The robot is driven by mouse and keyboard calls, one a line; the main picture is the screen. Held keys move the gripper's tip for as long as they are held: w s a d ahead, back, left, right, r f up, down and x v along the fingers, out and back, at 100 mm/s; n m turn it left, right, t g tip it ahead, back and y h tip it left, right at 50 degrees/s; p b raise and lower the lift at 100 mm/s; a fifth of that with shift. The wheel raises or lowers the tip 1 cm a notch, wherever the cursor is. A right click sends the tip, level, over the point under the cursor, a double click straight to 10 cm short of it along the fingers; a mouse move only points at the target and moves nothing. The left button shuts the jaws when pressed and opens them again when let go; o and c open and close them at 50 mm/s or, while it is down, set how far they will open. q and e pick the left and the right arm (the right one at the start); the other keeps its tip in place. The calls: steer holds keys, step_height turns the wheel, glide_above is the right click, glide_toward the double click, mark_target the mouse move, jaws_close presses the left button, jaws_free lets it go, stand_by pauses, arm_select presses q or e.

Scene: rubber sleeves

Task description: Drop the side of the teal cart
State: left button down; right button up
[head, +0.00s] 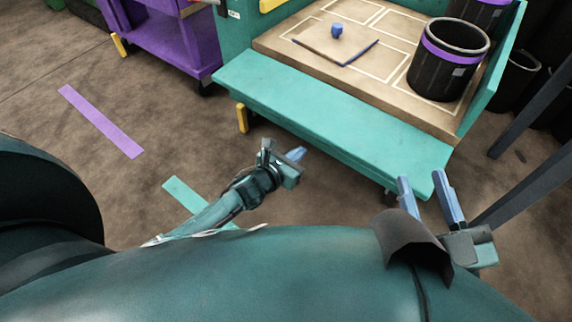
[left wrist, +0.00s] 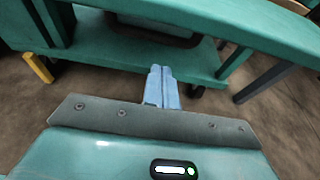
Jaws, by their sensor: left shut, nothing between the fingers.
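The teal cart (head: 236,28) stands ahead of me with a tan deck (head: 300,50). Its teal side panel (head: 330,112) lies folded outward along the deck's front edge, leaving that side open; its exact tilt is hard to tell. In the left wrist view the panel (left wrist: 240,22) spans the top, above the lower frame. A yellow piece (head: 242,118) hangs at the cart's front left. My left gripper (head: 297,154) is shut and empty, in front of the panel and apart from it in the picture. My right gripper (head: 424,190) is open and empty near the panel's right end.
On the deck are a black bucket with a purple band (head: 447,60), and a flat board (head: 335,46) with a small blue knob (head: 337,30). A purple cart (head: 175,40) stands at left. Dark posts (head: 530,110) rise at right. The floor at left is clear, with purple tape (head: 100,122).

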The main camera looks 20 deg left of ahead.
arm_select(q)
steer(key=shift+w+d+r, duration=0.15)
steer(key=shift+w+r, duration=0.25)
steer(key=shift+r, duration=0.45)
steer(key=shift+w+d+r, duration=0.1)
steer(key=shift+w+r, duration=0.3)
steer(key=shift+r, duration=0.45)
